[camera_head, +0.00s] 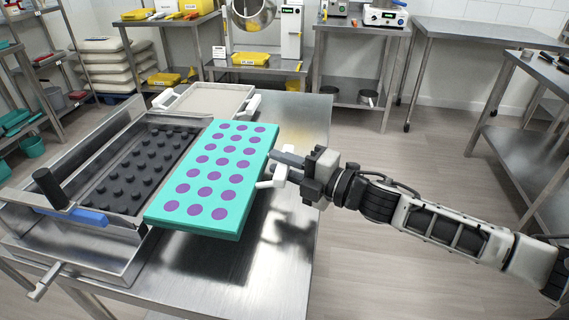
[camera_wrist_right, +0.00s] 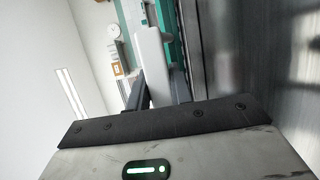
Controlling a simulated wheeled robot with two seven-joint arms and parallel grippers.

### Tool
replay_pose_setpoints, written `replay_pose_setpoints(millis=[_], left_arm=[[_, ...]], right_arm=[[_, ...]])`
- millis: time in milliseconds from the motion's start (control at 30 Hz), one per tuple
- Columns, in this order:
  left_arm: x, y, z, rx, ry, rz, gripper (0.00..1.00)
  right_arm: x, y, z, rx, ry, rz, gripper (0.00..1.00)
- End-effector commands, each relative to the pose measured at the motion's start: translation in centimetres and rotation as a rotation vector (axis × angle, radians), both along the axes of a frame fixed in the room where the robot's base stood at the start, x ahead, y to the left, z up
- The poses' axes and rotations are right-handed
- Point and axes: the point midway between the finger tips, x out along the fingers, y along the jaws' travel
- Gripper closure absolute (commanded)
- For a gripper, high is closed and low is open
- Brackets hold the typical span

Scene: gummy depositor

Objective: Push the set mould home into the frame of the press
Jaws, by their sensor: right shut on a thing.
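The set mould (camera_head: 229,173) is a teal slab with rows of round purple fills. It lies just right of the press frame (camera_head: 87,144), its left edge close to or over the frame's right side; contact cannot be told. The frame is a metal surround around a dark plate (camera_head: 127,180) with rows of round studs. My right gripper (camera_head: 283,167) is at the mould's right side, shut on its white handle (camera_head: 267,184). In the right wrist view the white handle (camera_wrist_right: 150,60) stands between the fingers, with the teal edge behind it. My left gripper is not in view.
The steel table (camera_head: 235,270) has bare room in front of and right of the mould. A beige tray with white handles (camera_head: 207,100) lies behind.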

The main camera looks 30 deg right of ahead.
Motion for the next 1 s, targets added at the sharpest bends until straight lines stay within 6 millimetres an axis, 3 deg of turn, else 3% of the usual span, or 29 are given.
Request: replay_pose_setpoints(millis=[400, 1000], left_arm=[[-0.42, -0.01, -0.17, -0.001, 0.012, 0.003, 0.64], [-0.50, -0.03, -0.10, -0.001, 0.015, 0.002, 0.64]], right_arm=[[0.54, 0.67, 0.16, 0.003, -0.003, 0.000, 1.00], [0.13, 0.14, 0.14, 0.003, -0.003, 0.001, 1.00]])
